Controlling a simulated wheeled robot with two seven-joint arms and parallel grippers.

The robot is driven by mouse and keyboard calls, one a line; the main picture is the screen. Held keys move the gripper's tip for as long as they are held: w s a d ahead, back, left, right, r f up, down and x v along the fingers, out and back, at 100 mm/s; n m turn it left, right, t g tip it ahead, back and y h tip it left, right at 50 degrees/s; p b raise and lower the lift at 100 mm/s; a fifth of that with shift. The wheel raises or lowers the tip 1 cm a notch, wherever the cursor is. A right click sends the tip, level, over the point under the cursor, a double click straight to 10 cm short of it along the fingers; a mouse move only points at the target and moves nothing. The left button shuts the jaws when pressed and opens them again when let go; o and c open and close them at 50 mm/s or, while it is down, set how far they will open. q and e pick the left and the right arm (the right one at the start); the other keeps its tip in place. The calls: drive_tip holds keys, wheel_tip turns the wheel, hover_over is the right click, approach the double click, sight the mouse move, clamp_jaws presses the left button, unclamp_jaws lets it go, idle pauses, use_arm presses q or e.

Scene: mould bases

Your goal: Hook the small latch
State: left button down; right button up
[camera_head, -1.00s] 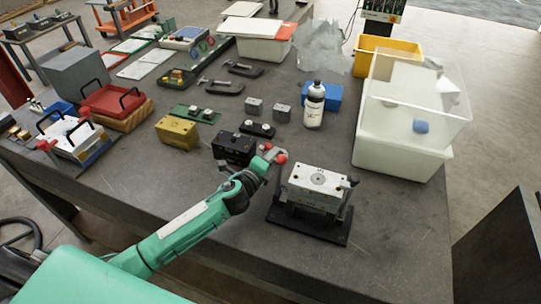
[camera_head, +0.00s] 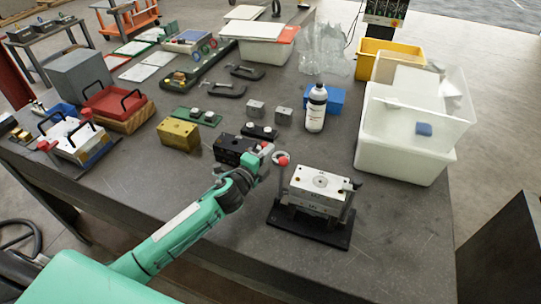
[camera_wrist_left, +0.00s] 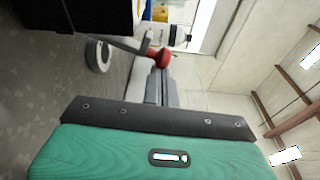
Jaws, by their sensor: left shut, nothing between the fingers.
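The pale metal mould base (camera_head: 316,187) stands on a black base plate (camera_head: 303,229) near the table's front edge. A thin upright latch rod with a red ball knob (camera_head: 282,160) is at its left side. A dark handle (camera_head: 355,185) shows at its right. My left gripper (camera_head: 272,155) is shut and empty, just left of the red knob. In the left wrist view the red knob (camera_wrist_left: 158,58) shows just beyond the grey fingers (camera_wrist_left: 158,86). I cannot tell whether they touch it. Whether the latch is hooked is too small to tell. My right gripper is out of view.
A black block (camera_head: 232,149) lies close behind my left gripper, and a yellow block (camera_head: 178,134) stands farther left. A bottle (camera_head: 315,108) and stacked clear and white bins (camera_head: 400,155) stand behind and right. The tabletop right of the base plate is clear.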

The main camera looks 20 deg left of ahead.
sight(258, 147)
use_arm(q)
drive_tip(key=shift+a+r+n+t+b, duration=0.15)
drive_tip(key=shift+a+r+n+b, duration=0.1)
drive_tip(key=shift+a+n, duration=0.6)
drive_tip(key=shift+a+r+n+t+b, duration=0.15)
drive_tip(key=shift+a+r+n+b, duration=0.1)
drive_tip(key=shift+a+n, duration=0.55)
drive_tip(key=shift+d+n, duration=0.1)
drive_tip(key=shift+n, duration=0.15)
